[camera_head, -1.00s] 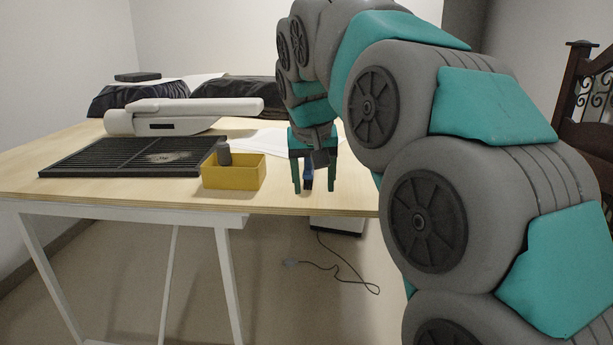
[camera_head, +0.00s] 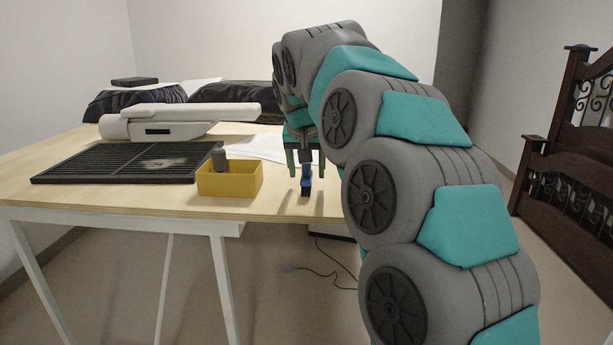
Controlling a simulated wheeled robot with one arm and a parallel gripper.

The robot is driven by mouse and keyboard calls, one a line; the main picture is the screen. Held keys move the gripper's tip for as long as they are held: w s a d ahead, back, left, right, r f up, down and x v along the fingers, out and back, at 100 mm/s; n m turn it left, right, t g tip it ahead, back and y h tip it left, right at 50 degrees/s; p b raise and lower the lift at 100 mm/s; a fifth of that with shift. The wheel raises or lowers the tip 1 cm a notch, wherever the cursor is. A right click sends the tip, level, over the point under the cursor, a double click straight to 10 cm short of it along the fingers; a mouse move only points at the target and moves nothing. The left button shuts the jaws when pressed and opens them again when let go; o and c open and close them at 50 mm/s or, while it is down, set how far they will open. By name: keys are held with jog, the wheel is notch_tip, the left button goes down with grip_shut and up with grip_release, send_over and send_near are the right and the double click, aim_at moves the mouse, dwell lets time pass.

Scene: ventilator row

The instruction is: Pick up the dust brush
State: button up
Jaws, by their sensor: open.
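The dust brush (camera_head: 306,181) has a blue handle and a dark lower end. It is on the wooden table (camera_head: 130,204) near the front right edge, right of the yellow box. My gripper (camera_head: 305,173) points down over it. I cannot tell whether either finger touches the brush.
A yellow box (camera_head: 229,181) with a grey object (camera_head: 219,160) in it stands left of my gripper. A black slatted grille (camera_head: 110,164) with a dusty patch and a white device (camera_head: 180,121) are further left. Papers (camera_head: 250,147) lie behind. A dark wooden bed frame (camera_head: 560,180) stands right.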

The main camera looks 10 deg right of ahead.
jog(key=shift+x, duration=1)
jog(key=shift+s, duration=0.1)
grip_shut()
